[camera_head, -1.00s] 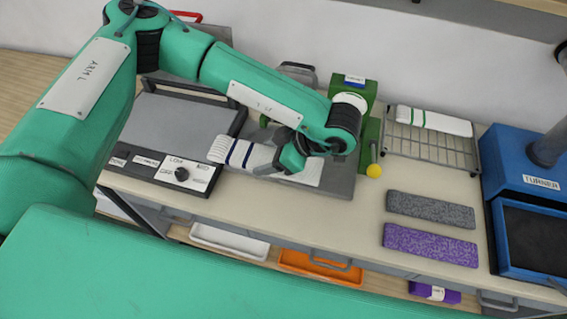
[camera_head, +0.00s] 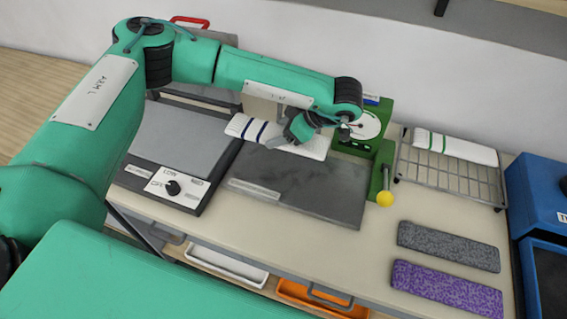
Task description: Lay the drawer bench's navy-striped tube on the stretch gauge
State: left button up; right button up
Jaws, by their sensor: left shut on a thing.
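My left gripper (camera_head: 296,137) is shut on the white navy-striped tube (camera_head: 243,127), which extends to both sides of the jaws. The tube appears at the back edge of a dark grey plate (camera_head: 300,188); whether it touches anything beneath cannot be told. The plate adjoins a green device (camera_head: 383,152) with a round white dial (camera_head: 366,126) and a yellow knob (camera_head: 384,199), which looks like the stretch gauge. My arm partly hides the dial and the tube's middle. My right gripper is not in view.
A grey-topped press (camera_head: 178,138) with a dial panel stands left. A wire rack (camera_head: 450,178) holds a green-striped tube (camera_head: 456,148) at right. Grey (camera_head: 448,246) and purple (camera_head: 446,288) pieces lie on the bench front. A blue machine (camera_head: 540,200) is at far right.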

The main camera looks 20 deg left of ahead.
pick_arm(q)
notch_tip(320, 180, down, 8)
jog(key=shift+r+p, duration=0.1)
jog(key=shift+p, duration=0.35)
notch_tip(320, 180, down, 5)
jog(key=shift+f+p, duration=0.1)
jog(key=shift+p, duration=0.5)
jog(key=shift+f, duration=0.1)
jog(key=shift+f, duration=0.15)
jog(key=o, duration=1)
